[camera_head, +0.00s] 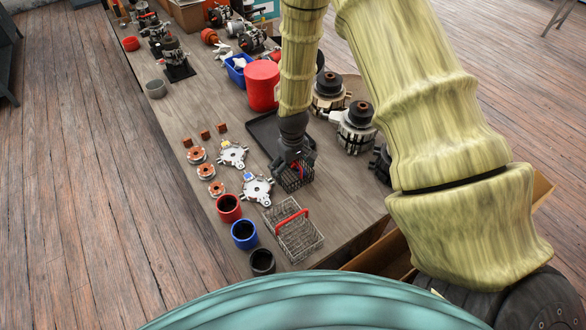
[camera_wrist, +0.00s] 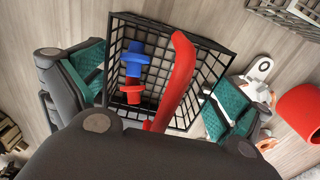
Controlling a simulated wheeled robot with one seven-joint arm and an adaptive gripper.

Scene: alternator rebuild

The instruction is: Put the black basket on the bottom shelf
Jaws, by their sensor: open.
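The black basket (camera_head: 299,181) is a small grid-walled basket standing on the wooden table (camera_head: 180,112), partly hidden under my gripper (camera_head: 293,163). I cannot identify a bottom shelf in these views.
A grey wire basket (camera_head: 283,217) with a red handle stands nearby. Red (camera_head: 229,209), blue (camera_head: 244,234) and black (camera_head: 262,262) cups line the table's left edge. White metal parts (camera_head: 257,190) and a dark tray (camera_head: 262,130) lie close. A dark metal frame (camera_head: 8,60) stands at far left. The floor left is clear.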

